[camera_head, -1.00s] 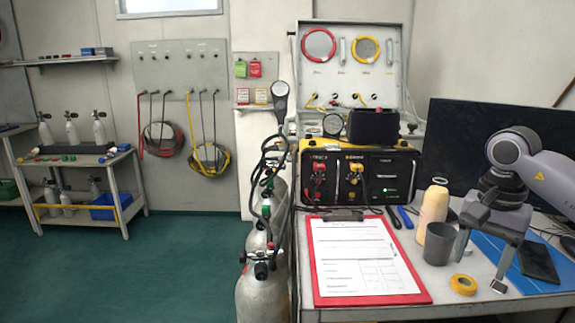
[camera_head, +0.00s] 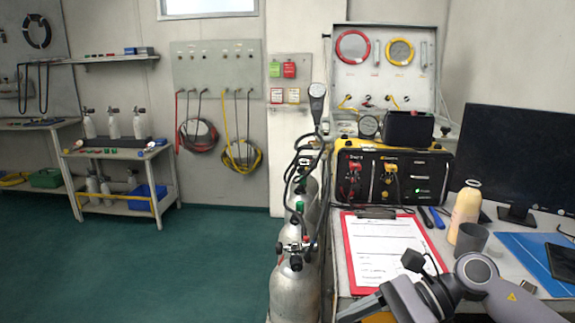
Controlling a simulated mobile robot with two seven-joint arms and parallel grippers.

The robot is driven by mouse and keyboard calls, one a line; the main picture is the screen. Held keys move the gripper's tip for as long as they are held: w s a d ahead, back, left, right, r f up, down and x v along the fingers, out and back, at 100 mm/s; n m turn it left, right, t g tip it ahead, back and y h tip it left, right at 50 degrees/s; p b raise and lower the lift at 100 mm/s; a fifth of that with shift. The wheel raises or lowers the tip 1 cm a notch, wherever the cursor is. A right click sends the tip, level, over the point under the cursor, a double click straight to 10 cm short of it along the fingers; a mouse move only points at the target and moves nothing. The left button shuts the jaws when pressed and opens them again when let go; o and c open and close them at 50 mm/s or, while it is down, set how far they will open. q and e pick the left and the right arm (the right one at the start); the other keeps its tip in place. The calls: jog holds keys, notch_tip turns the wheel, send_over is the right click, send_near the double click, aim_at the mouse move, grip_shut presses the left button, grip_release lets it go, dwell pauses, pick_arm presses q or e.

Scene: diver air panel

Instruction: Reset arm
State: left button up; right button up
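My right arm comes in from the bottom right and lies low across the front of the bench. Its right gripper (camera_head: 362,306) points left at the bottom edge, partly cut off, so its opening does not show clearly. I see nothing clearly held in it. It is in front of the lower edge of the red clipboard (camera_head: 347,252) with white sheets. My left arm and gripper are not in view.
On the bench (camera_head: 497,250) are a cream bottle (camera_head: 464,215), a grey cup (camera_head: 471,240), a blue mat (camera_head: 521,247) and a monitor (camera_head: 520,155). The black-and-yellow air panel (camera_head: 393,177) stands behind. Gas cylinders (camera_head: 295,292) stand left of the bench. The green floor at left is clear.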

jog(key=s+a+r+m+t+y, duration=0.15)
jog(key=a+m+t+y, duration=0.35)
jog(key=m, duration=0.5)
jog(key=d+f+m+t+h+p, duration=0.1)
jog(key=d+f+m+t+h, duration=0.25)
jog(key=m, duration=0.65)
jog(key=d+f+m+t+h+p, duration=0.1)
jog(key=d+f+m+t+h, duration=0.3)
jog(key=m, duration=0.6)
jog(key=f+m+t+h, duration=0.2)
jog(key=m+t, duration=0.4)
jog(key=m, duration=0.4)
jog(key=s+d+f+m+g+h, duration=0.3)
jog(key=s+f+m, duration=0.3)
jog(key=f+m, duration=0.1)
jog(key=s+d+f+m+g+h+p, duration=0.1)
jog(key=s+d+f+m+g+h, duration=0.2)
jog(key=s+f+m, duration=0.3)
jog(key=shift+s+f+m+g, duration=0.35)
jog(key=shift+f+m, duration=0.15)
jog(key=shift+f, duration=0.2)
